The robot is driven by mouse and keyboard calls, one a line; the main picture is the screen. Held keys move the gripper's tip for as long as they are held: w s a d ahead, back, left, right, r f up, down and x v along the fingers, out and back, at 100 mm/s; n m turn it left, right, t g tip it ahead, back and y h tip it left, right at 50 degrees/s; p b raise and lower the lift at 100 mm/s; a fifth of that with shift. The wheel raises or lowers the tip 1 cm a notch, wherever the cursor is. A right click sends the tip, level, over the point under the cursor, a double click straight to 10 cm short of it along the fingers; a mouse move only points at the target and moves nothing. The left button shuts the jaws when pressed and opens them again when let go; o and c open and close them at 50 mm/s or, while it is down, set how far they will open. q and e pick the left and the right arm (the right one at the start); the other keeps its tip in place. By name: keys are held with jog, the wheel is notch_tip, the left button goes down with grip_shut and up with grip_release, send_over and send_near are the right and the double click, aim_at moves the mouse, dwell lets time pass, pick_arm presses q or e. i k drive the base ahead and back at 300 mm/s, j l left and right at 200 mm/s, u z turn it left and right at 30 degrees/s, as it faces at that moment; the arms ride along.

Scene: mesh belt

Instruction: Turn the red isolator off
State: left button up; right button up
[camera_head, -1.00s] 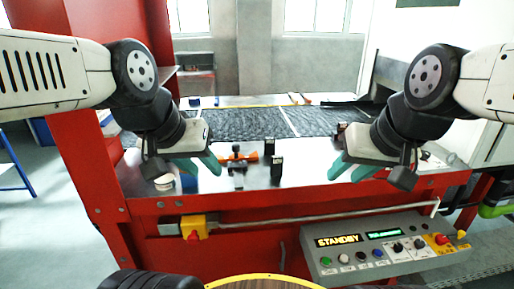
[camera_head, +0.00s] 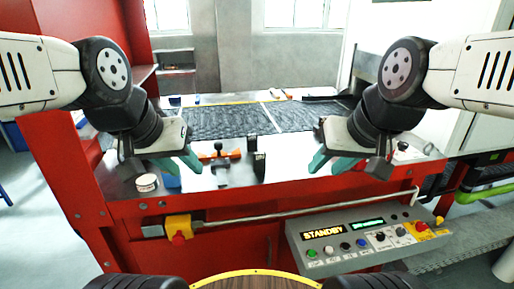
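A red knob (camera_head: 421,227) sits on a yellow plate at the right end of the sloping control panel (camera_head: 335,262). I cannot tell for sure which is the isolator, nor read either knob's position. My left gripper (camera_head: 178,164) is open and empty above the steel top's left front, above and apart from the yellow box. My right gripper (camera_head: 331,165) is open and empty above the top's front edge, up and left of the panel's red knob.
An orange-handled part (camera_head: 221,155) and a black block (camera_head: 259,166) stand between my grippers. A white round tin (camera_head: 147,183) is near my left gripper. A grey conduit (camera_head: 310,210) runs along the front above the panel. The panel display (camera_head: 323,231) reads STANDBY.

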aim_at(420, 226)
jog(key=z, duration=1.6)
jog(key=i+l+u, duration=0.2)
jog(key=i+u, duration=0.25)
jog(key=i+l+u, duration=0.2)
jog(key=u, duration=0.25)
jog(key=l, duration=0.1)
